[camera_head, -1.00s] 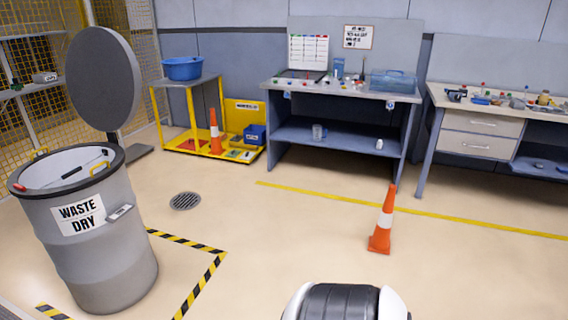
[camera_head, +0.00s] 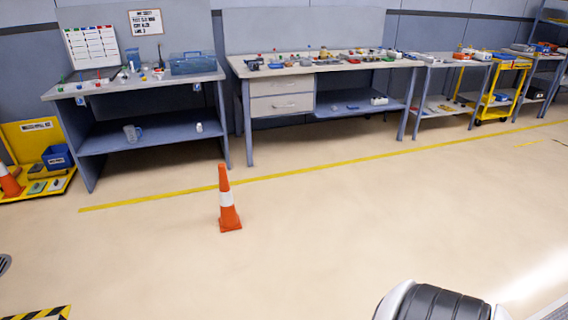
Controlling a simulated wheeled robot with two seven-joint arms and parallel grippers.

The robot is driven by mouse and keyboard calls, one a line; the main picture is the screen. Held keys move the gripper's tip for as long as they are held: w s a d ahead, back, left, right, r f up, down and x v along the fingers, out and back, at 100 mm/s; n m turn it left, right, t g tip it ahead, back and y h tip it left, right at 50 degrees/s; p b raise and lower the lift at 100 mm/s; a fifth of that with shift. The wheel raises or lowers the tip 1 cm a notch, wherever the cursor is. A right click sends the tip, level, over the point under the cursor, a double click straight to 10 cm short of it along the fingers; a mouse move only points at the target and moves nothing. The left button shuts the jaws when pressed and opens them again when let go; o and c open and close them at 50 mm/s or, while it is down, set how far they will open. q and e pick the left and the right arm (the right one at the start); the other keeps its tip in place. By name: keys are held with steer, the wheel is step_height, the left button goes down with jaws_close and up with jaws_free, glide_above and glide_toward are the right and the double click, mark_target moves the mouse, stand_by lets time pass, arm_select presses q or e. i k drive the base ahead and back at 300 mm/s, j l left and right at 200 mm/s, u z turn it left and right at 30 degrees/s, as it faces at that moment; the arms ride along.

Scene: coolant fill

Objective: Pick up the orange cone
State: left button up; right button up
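An orange cone (camera_head: 228,198) with a white band stands upright on the open floor, a little left of the middle of the head view, just in front of the yellow floor line. A second orange cone (camera_head: 9,181) is cut off by the left edge, at the yellow cart. Neither of my grippers shows. A white and black part at the bottom right is mine, and nothing touches the cone on the floor.
A yellow floor line (camera_head: 300,173) runs in front of the benches. A workbench (camera_head: 140,88) and a drawer bench (camera_head: 281,94) stand along the wall, with shelving carts to the right. Striped floor marking (camera_head: 40,313) lies at bottom left. Floor around the cone is clear.

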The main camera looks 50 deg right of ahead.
mark_target(229, 220)
steer(key=z, duration=1.2)
steer(key=i+j+z, duration=0.15)
steer(key=i, duration=0.4)
steer(key=i+j+z, duration=0.15)
steer(key=i, duration=0.4)
steer(key=i+j+z, duration=0.15)
steer(key=i+j, duration=0.25)
steer(key=i+j+z, duration=0.15)
steer(key=i+j, duration=0.2)
steer(key=i, duration=0.3)
